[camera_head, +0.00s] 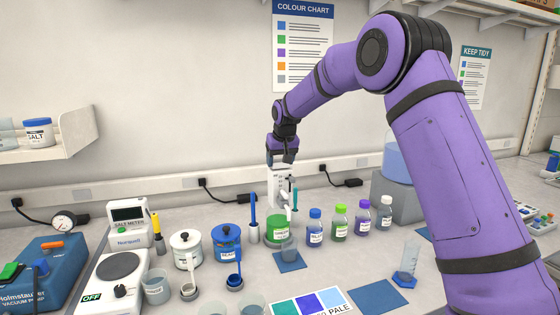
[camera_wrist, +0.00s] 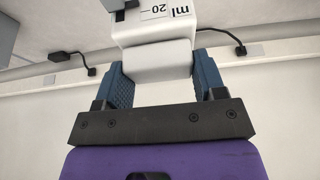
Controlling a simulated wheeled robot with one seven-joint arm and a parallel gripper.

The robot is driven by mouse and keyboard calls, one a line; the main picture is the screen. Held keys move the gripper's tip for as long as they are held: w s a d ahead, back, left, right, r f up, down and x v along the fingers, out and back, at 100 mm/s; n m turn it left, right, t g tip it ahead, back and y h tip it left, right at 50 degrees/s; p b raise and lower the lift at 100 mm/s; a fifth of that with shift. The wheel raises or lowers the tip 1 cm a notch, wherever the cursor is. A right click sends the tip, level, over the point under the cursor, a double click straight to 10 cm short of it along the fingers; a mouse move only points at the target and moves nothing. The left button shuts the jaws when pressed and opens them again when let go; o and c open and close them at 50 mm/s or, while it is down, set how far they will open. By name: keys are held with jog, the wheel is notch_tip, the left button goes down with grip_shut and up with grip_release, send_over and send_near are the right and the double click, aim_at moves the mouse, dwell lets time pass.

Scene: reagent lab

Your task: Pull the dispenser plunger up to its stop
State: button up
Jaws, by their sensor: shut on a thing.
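In the wrist view the blue fingers (camera_wrist: 163,83) are shut on the white plunger head (camera_wrist: 158,65), one finger on each side. Behind the head, the white body shows a "20 ml" marking. Under the dispenser's spout, a small clear beaker (camera_head: 289,250) stands on a blue mat (camera_head: 290,264). The plunger's height relative to its stop cannot be told.
Several small capped bottles (camera_head: 339,223) stand just right of the dispenser. A blue-handled tool in a holder (camera_head: 253,218) and a blue jar (camera_head: 227,245) stand to its left. A grey block with a large container (camera_head: 398,162) is farther right. An empty blue mat (camera_head: 377,297) lies in front.

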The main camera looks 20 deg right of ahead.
aim_at(280, 160)
notch_tip(280, 160, up, 6)
jog(key=shift+r, duration=0.25)
jog(key=o, duration=1.3)
jog(key=v, duration=1)
jog(key=shift+s+r, duration=0.2)
jog(key=shift+r, duration=0.15)
